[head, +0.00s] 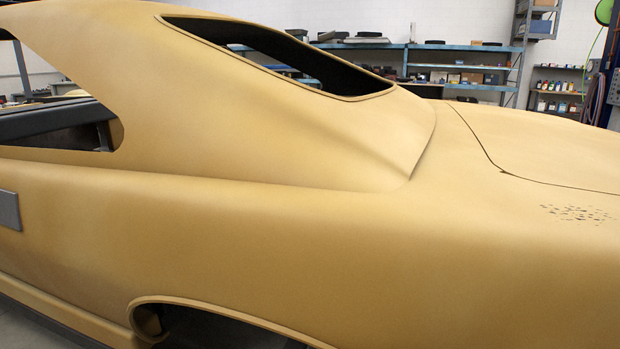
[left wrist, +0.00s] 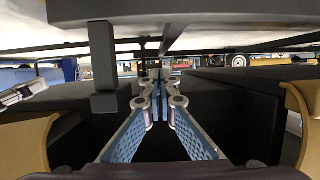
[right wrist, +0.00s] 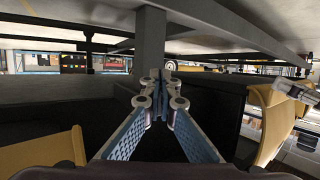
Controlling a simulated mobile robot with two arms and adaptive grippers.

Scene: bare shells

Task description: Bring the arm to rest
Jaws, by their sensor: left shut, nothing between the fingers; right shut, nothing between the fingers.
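Neither gripper shows in the head view. In the left wrist view my left gripper (left wrist: 161,78) is shut and empty, its blue-padded fingers meeting at the tips. In the right wrist view my right gripper (right wrist: 159,80) is shut and empty in the same way. Both point into a space among dark panels and bars. I cannot tell how far either is from these parts.
A tan bare car shell (head: 270,225) fills most of the head view, with an open side window, rear window and wheel arch. Blue shelving (head: 460,60) with boxes stands along the back wall. Small dark specks (head: 578,213) mark the shell at right.

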